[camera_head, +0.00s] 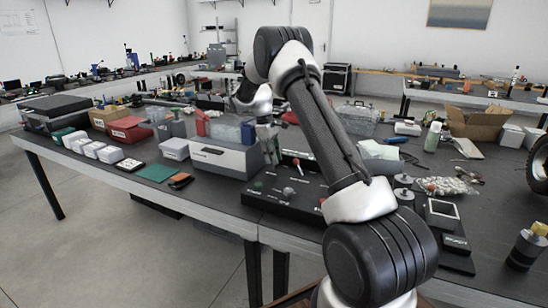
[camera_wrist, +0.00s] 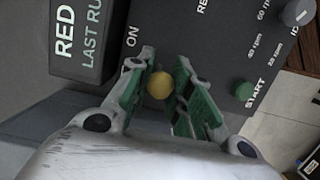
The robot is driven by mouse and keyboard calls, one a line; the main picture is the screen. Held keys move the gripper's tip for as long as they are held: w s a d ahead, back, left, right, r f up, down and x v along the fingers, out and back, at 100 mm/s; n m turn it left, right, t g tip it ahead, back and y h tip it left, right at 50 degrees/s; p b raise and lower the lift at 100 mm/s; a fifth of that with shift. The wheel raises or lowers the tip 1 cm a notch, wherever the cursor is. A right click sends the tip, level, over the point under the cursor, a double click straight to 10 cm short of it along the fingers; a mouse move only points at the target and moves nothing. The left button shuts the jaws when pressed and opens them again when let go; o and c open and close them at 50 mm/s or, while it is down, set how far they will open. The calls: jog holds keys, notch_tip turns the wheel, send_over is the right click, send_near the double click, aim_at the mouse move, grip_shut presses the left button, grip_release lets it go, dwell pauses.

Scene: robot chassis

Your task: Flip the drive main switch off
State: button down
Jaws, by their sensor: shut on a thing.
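The black control panel (camera_head: 283,207) lies on the bench in the head view, and its face with white lettering fills the upper part of the wrist view (camera_wrist: 200,40). The drive main switch shows as a yellow ball knob (camera_wrist: 160,86) near the word ON. My gripper (camera_wrist: 163,88) has its green-padded fingers on either side of this knob and is shut on it. The lever below the knob is hidden. In the head view my gripper (camera_head: 268,143) points down at the panel's far left part.
On the panel are a green START button (camera_wrist: 243,90) and a grey dial (camera_wrist: 297,13). A dark box with RED lettering (camera_wrist: 88,40) stands close to the left of my gripper. A grey-white case (camera_head: 225,158) stands left of the panel in the head view.

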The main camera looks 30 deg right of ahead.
dwell(0.3)
jog(key=c, duration=1.3)
grip_release()
jog(key=shift+o, duration=0.2)
jog(key=shift+r, duration=0.1)
jog(key=v, duration=1.1)
jog(key=shift+r, duration=0.4)
jog(key=shift+w+a, duration=0.1)
jog(key=shift+w, duration=0.05)
